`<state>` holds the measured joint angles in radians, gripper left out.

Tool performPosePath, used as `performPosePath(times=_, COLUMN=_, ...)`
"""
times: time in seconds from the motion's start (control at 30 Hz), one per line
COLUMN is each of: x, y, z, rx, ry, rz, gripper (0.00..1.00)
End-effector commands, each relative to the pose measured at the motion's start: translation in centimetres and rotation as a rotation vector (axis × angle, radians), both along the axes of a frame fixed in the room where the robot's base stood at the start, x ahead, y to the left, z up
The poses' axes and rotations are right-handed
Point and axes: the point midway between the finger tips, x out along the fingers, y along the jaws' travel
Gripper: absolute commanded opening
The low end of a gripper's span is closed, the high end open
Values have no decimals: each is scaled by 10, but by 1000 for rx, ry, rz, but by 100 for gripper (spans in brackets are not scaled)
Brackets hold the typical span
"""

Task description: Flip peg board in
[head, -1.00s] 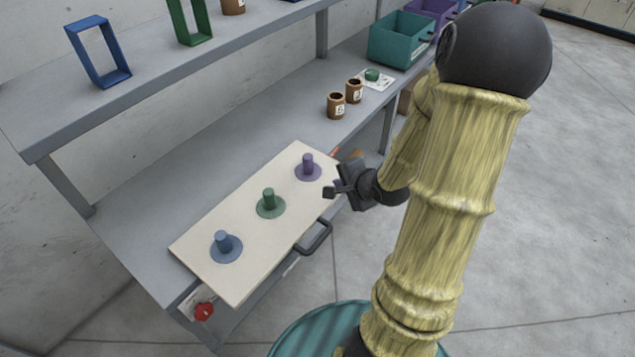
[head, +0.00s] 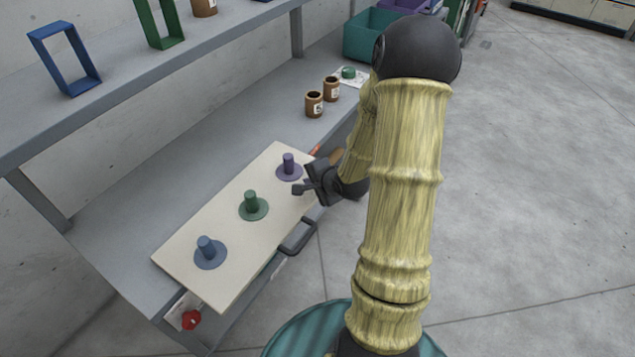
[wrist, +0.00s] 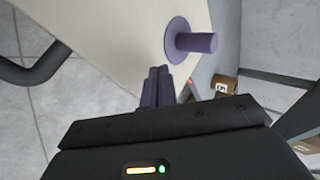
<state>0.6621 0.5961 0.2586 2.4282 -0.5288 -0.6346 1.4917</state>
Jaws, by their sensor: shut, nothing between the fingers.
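The cream peg board (head: 228,268) lies flat on the grey bench with its pegs facing up. It carries a blue peg (head: 208,248), a green peg (head: 252,204) and a purple peg (head: 289,166), each on a round base of its colour. A dark handle (head: 300,238) sticks out from the board's front edge. My gripper (head: 299,188) is shut and empty, over the board's front right end close to the purple peg. In the wrist view its fingers (wrist: 157,88) point at the board, with the purple peg (wrist: 196,42) to their right and part of the handle (wrist: 35,72) at the left.
A red knob (head: 190,320) sits on the bench front below the board's left end. Two brown jars (head: 314,104) and a teal bin (head: 368,36) stand further along the bench. A shelf with a blue frame (head: 65,60) and a green frame (head: 160,25) hangs above.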

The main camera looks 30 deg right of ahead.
Motion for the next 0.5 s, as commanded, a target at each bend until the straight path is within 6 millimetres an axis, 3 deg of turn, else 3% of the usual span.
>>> performPosePath(times=0.13, x=20, y=4, z=-20, rx=1, ry=1, rz=3, gripper=0)
performPosePath(times=0.3, x=47, y=6, z=-17, rx=0, ry=-2, rz=1, gripper=0)
performPosePath(times=0.5, x=59, y=8, z=-18, rx=1, ry=1, rz=-1, gripper=0)
